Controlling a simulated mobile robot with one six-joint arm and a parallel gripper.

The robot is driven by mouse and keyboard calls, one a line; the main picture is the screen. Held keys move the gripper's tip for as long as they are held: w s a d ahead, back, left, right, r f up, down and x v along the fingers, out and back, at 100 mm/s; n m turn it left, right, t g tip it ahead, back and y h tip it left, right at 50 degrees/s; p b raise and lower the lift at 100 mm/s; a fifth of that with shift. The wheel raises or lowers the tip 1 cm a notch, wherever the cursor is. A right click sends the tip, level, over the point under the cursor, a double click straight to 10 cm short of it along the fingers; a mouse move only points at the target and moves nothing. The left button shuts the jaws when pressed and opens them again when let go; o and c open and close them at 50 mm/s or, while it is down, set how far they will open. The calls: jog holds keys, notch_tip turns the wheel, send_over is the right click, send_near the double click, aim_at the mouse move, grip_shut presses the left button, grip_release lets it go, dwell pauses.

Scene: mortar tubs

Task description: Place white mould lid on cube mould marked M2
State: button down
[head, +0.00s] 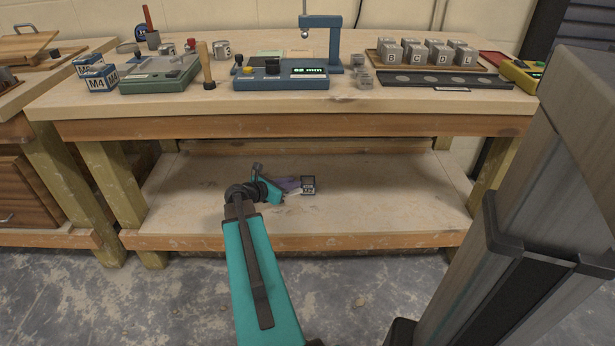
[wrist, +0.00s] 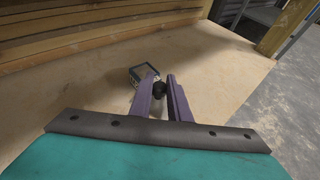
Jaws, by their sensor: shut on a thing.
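The cube mould marked M2 (head: 308,185), a small dark box with a white label, stands on the lower shelf. It shows in the wrist view (wrist: 141,71) just beyond my fingertips, to the left. My gripper (head: 293,187) is low over the shelf, left of the mould in the head view. In the wrist view, its purple fingers (wrist: 161,84) are shut on a small dark knob (wrist: 159,88). I cannot make out a white lid under the knob; the fingers and the small picture hide that part. I cannot tell whether the held piece touches the mould.
The workbench top (head: 400,105) overhangs the shelf (head: 390,205), which is otherwise bare around the mould. Two more moulds, one marked M4 (head: 100,79), stand at the bench's left. A blue device (head: 282,76), a green device (head: 158,76) and lettered cubes (head: 420,52) are also up there.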

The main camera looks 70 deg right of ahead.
jog(key=b, duration=0.3)
send_over(308, 182)
jog(key=a, duration=0.1)
jog(key=shift+w+a+f, duration=0.15)
jog(key=shift+f, duration=0.4)
jog(key=shift+d+f, duration=0.1)
jog(key=shift+d, duration=0.25)
jog(key=shift+d+f+b, duration=0.15)
jog(key=shift+f+b, duration=0.45)
jog(key=shift+d+f+b, duration=0.15)
jog(key=shift+f+b, duration=0.4)
jog(key=shift+f, duration=0.6)
jog(key=shift+f, duration=0.6)
jog(key=c, duration=1.7)
grip_release()
jog(key=shift+o, duration=0.2)
